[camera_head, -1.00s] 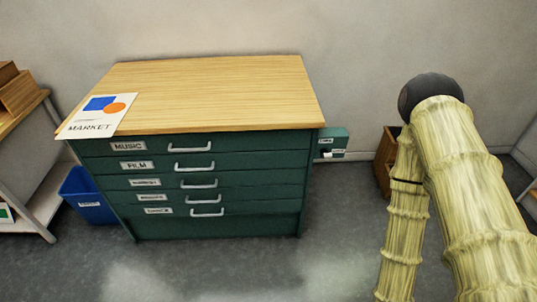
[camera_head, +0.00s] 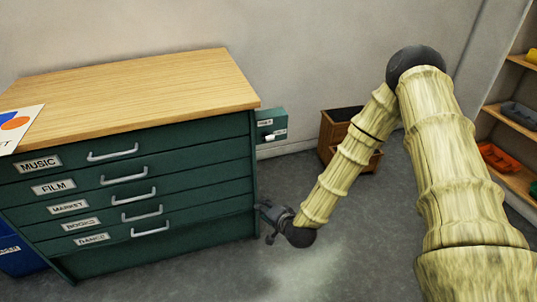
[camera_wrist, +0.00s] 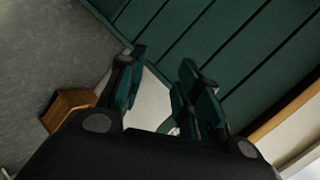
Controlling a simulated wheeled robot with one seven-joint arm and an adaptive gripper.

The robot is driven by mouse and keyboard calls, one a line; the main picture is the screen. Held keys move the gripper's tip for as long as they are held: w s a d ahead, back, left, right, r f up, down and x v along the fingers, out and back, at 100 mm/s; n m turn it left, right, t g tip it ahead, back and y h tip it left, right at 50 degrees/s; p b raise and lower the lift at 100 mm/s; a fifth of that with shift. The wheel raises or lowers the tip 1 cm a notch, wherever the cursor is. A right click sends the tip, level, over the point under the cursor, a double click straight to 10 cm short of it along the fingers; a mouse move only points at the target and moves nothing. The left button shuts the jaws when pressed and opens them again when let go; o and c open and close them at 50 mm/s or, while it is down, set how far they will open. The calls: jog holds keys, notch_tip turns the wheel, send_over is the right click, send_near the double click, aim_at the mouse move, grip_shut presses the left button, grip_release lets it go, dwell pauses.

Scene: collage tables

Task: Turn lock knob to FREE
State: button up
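The lock box (camera_head: 271,122) is a small green housing at the right side of the green drawer cabinet (camera_head: 130,160). It bears two small white labels, too small to read surely. A small white knob (camera_head: 269,138) shows at its lower front; I cannot tell its exact setting. My gripper (camera_head: 270,218) hangs low beside the cabinet's right side, below the lock box and apart from it. In the wrist view my gripper (camera_wrist: 163,58) is open, with a gap between its fingers. The cabinet's green face fills the upper right there. The knob is not clearly seen there.
A wooden top (camera_head: 130,95) covers the cabinet, with a poster (camera_head: 18,125) at its left. Brown wooden boxes (camera_head: 338,125) stand by the wall, right of the lock box. A shelf (camera_head: 515,125) stands at far right. The floor (camera_head: 350,260) in front is clear.

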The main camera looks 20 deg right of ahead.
jog(key=w+d+r+m+t+b, duration=0.3)
jog(key=w+d+r, duration=0.1)
jog(key=w, duration=0.4)
jog(key=m+t+h+b, duration=0.2)
jog(key=m+t, duration=0.1)
jog(key=m, duration=0.1)
send_near(268, 140)
jog(key=w, duration=0.9)
jog(key=shift+a+f, duration=0.15)
jog(key=shift+a, duration=0.1)
grip_shut()
